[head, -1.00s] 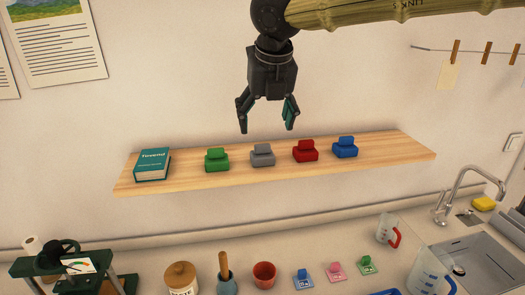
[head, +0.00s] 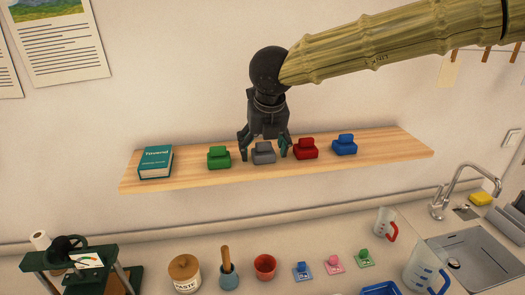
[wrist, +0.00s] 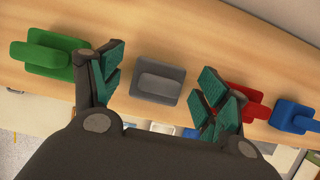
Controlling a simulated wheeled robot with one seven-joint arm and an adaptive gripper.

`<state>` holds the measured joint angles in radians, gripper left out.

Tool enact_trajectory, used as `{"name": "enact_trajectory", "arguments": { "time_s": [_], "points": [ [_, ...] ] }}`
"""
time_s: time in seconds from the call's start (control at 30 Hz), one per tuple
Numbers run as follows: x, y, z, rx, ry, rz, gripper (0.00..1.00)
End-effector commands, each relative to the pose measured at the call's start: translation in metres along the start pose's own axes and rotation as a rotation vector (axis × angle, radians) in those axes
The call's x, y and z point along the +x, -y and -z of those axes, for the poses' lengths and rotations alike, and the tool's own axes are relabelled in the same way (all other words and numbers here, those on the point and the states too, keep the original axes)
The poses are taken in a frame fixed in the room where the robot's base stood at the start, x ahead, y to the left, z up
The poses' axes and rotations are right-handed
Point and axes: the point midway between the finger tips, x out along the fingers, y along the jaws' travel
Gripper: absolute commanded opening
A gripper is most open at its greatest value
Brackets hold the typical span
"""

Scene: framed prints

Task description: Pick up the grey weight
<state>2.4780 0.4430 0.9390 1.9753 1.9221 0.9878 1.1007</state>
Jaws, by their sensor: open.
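The grey weight (head: 263,155) sits on the wooden shelf (head: 200,176), between the green weight (head: 218,158) and the red weight (head: 306,149). My gripper (head: 264,152) is open and low over the grey weight, with a finger to each side of it. In the wrist view the grey weight (wrist: 158,80) lies between the open fingers (wrist: 160,88), with visible gaps on both sides. The right finger overlaps the red weight (wrist: 240,90) in that view, and the left finger is near the green weight (wrist: 50,55).
Below, the counter holds a paste jar (head: 184,272), a red cup (head: 265,267) and a sink (head: 475,258). The wall is close behind.

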Motion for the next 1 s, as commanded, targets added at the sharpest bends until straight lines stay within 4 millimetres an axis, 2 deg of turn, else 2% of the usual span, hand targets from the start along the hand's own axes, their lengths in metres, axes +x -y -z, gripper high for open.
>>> {"name": "enact_trajectory", "arguments": {
  "time_s": [0.17,0.5,0.53,0.83,1.0],
  "points": [
    [0.001,0.0,0.0,0.0,0.001,0.0,0.75],
    [0.0,0.0,0.0,0.0,0.0,0.0,0.15],
    [0.0,0.0,-0.001,0.0,0.001,0.0,0.12],
    [-0.002,0.0,-0.001,0.0,0.002,-0.001,0.12],
    [-0.014,0.0,-0.007,0.001,0.004,0.0,0.12]
  ]
}}
